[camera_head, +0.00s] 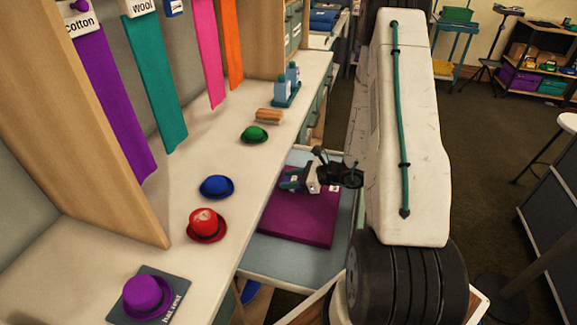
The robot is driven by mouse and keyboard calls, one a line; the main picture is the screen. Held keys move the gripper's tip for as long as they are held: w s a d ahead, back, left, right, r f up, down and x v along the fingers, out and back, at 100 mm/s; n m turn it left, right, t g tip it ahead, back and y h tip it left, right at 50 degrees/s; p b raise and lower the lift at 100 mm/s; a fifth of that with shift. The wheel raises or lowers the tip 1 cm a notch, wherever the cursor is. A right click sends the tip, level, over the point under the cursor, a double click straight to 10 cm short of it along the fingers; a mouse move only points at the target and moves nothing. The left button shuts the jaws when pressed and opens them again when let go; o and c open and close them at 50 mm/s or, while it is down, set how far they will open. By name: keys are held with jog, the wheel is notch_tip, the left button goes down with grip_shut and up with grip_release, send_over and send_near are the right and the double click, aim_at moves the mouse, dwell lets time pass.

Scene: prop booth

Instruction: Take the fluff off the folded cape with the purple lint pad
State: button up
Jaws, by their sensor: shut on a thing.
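The folded cape (297,227) is a flat purple square. It lies on a pale blue-grey surface beside and below the long counter. My gripper (290,180), with teal fingertips, is low over the cape's far part. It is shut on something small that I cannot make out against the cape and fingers. I cannot tell whether it touches the cape. No purple lint pad stands out clearly elsewhere. A small pale spot shows next to the gripper, but I cannot tell if it is fluff.
The counter holds a purple hat (147,296) on a dark mat, a red hat (206,224), a blue hat (216,187), a green hat (254,134), a wooden brush (268,116) and blue bottles (286,86). Coloured cloth strips hang behind. Open floor (480,140) lies right.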

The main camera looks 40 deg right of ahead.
jog(key=shift+s+a+f, duration=0.15)
jog(key=shift+s+a, duration=0.5)
jog(key=shift+a, duration=0.2)
jog(key=shift+r, duration=4.05)
